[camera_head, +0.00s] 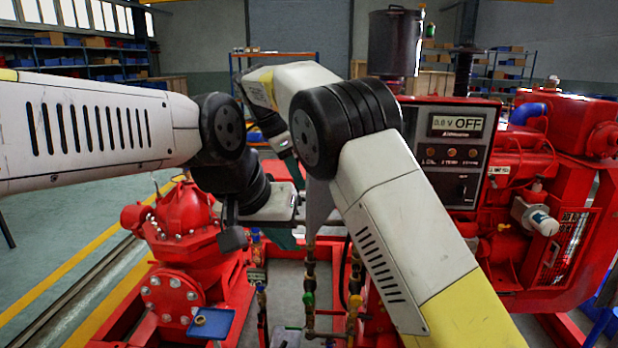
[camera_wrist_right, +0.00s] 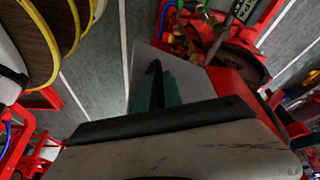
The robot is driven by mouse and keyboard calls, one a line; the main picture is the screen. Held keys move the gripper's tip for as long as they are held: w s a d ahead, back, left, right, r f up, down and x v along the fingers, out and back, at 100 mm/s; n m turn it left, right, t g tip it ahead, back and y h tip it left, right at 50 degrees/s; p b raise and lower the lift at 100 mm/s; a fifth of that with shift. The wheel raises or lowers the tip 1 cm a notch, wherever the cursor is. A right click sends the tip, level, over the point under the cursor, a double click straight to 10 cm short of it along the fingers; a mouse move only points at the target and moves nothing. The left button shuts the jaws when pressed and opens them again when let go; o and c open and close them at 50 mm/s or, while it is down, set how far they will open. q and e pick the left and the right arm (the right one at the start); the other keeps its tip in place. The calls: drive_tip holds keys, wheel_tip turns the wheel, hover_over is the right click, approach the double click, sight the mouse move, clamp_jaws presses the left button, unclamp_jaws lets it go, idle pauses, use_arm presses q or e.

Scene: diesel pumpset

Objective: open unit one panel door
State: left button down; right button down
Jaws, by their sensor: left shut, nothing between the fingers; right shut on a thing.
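A pale grey plate (camera_head: 319,205), which looks like the panel door, stands nearly edge-on behind my right elbow in the head view. The right wrist view shows its face (camera_wrist_right: 147,62) with a dark curved handle (camera_wrist_right: 154,72). My right gripper (camera_head: 293,168) is shut on that handle, its teal fingers (camera_wrist_right: 157,92) close to the plate. My right arm hides much of the door and its mounting. My left gripper (camera_head: 287,238) is shut and empty, just below the right one and left of the plate; its fingertips are partly hidden.
A red pump (camera_head: 180,230) stands at lower left. A black control panel (camera_head: 455,150) reading "0.0 V OFF" is on the red engine unit at right. Pipes with valves (camera_head: 309,285) rise below the grippers. Open floor (camera_head: 45,225) lies at left.

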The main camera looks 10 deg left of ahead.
drive_tip(key=shift+w+a+r, duration=0.1)
drive_tip(key=shift+w+a, duration=0.1)
drive_tip(key=shift+a, duration=0.15)
drive_tip(key=shift+a, duration=0.1)
drive_tip(key=c, duration=1.5)
unclamp_jaws()
drive_tip(key=shift+w+a, duration=0.1)
drive_tip(key=shift+a, duration=0.1)
drive_tip(key=shift+d, duration=0.1)
